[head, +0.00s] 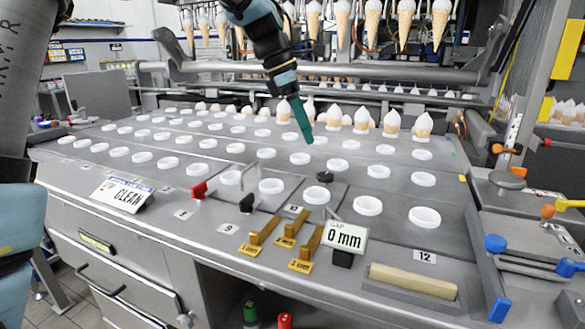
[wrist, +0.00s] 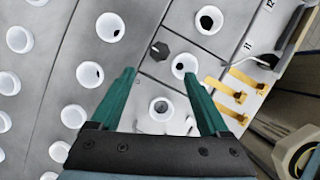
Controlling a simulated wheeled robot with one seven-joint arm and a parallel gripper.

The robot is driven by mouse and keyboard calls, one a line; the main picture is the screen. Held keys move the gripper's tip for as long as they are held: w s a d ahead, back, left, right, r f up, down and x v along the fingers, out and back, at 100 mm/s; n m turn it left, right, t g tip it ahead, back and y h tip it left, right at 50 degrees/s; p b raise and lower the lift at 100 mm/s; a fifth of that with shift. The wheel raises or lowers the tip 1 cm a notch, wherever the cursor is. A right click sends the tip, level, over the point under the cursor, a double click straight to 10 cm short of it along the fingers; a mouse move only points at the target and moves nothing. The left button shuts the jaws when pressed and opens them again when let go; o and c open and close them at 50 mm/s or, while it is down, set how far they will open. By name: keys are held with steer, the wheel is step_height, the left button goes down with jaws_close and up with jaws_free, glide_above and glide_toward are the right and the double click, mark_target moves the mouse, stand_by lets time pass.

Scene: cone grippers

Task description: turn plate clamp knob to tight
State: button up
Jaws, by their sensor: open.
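A black knob (head: 324,176) sits on the grey plate (head: 345,192) among the white ring holes, right of the middle of the deck. It also shows in the wrist view (wrist: 159,50) as a dark round knob with a small light mark, just beyond my fingertips. My gripper (head: 307,138) has teal fingers and hangs above the deck, pointing down. In the wrist view its two fingers (wrist: 158,75) are spread apart with nothing between them. In that view the knob lies ahead of the gap between the fingers, apart from both.
Gold stepped blocks (head: 288,238) and a "GAP 0 mm" sign (head: 345,237) stand along the front edge. A red piece (head: 199,189) and a black one (head: 246,202) stand left of the knob. Cones (head: 362,122) stand in holes behind. A "CLEAN" sign (head: 122,195) is front left.

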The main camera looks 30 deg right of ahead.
mark_target(325, 174)
steer(key=x, duration=1)
steer(key=shift+d+f+p, duration=0.1)
steer(key=shift+f+p, duration=0.2)
steer(key=shift+p, duration=0.1)
jaws_close()
